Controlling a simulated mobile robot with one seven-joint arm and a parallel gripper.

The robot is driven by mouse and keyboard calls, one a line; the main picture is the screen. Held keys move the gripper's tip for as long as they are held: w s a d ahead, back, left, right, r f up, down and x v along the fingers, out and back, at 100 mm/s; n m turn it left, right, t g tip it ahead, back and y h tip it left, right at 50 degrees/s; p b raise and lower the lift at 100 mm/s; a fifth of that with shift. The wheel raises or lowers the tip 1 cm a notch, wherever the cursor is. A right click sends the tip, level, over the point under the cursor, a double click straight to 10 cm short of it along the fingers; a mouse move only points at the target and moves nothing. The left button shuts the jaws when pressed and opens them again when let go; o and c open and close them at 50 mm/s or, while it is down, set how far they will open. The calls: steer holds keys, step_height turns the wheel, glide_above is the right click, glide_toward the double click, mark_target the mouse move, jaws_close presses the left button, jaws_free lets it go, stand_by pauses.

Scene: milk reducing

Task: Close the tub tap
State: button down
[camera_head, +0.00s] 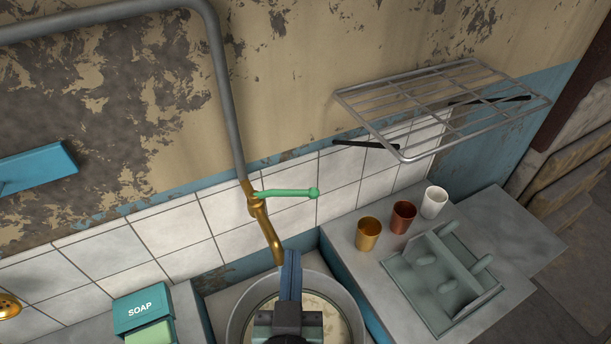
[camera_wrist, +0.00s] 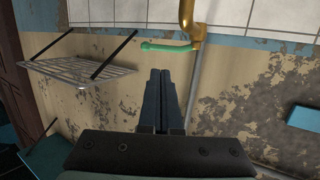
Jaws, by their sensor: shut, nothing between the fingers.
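The tap (camera_head: 265,225) is brass, at the lower end of a grey wall pipe, with its spout angled down over the round metal tub (camera_head: 238,309). Its green handle (camera_head: 288,193) sticks out sideways to the right and ends in a round knob. My gripper (camera_head: 291,256) is shut and empty, over the tub, just right of the spout tip and below the handle in the head view. In the wrist view, which looks upside down, the handle (camera_wrist: 165,47) lies just above the gripper's fingertips (camera_wrist: 160,72), apart from them in the picture. My gripper hides part of the tub.
A wire rack (camera_head: 440,105) juts from the wall at upper right. Gold (camera_head: 368,234), copper (camera_head: 403,217) and white (camera_head: 434,202) cups stand on the right counter beside a green rack (camera_head: 440,275). A soap box (camera_head: 142,310) is left of the tub. The tiled wall around the handle is clear.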

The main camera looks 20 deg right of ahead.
steer(key=w, duration=0.1)
steer(key=p, duration=0.5)
glide_toward(300, 190)
steer(key=x, duration=0.3)
steer(key=a+x, duration=0.1)
steer(key=shift+w+d+f, duration=0.2)
steer(key=shift+w+f, duration=0.15)
steer(key=shift+w, duration=0.05)
steer(key=shift+x, duration=0.75)
steer(key=shift+f, duration=0.1)
steer(key=shift+w+d, duration=0.1)
steer(key=shift+d, duration=0.05)
steer(key=shift+w+d+f+b, duration=0.1)
steer(key=shift+w+d+b, duration=0.8)
steer(key=shift+w+b, duration=0.2)
steer(key=shift+w+d+b, duration=0.25)
steer(key=shift+w+b, duration=0.25)
steer(key=shift+b, duration=0.05)
steer(key=shift+r, duration=0.25)
